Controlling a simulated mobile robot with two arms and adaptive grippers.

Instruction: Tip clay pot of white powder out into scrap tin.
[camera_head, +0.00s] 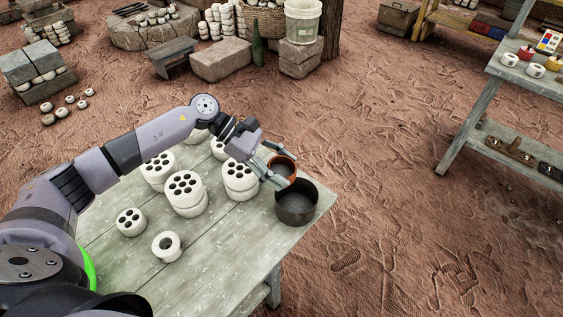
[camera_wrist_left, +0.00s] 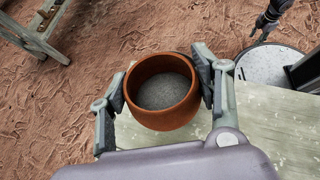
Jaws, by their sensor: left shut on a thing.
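The terracotta clay pot (camera_head: 287,168) is at the far right corner of the table, held by my left gripper (camera_head: 275,167). In the left wrist view the pot (camera_wrist_left: 150,118) sits between the two fingers, which touch it on both sides. Its mouth faces that camera, and a grey-looking powder (camera_wrist_left: 163,92) lies inside. The dark round scrap tin (camera_head: 297,214) stands on the table corner, just in front of the pot in the head view. Its inside looks dark. A dark jointed shape at the top right of the left wrist view may be my right gripper (camera_wrist_left: 262,28).
The worn grey-green table (camera_head: 215,262) holds several white cylinders with holes (camera_head: 187,195) left of the tin. One white ring (camera_head: 167,246) lies near the front. A shelf bench (camera_head: 480,105) stands across bare ground on the right.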

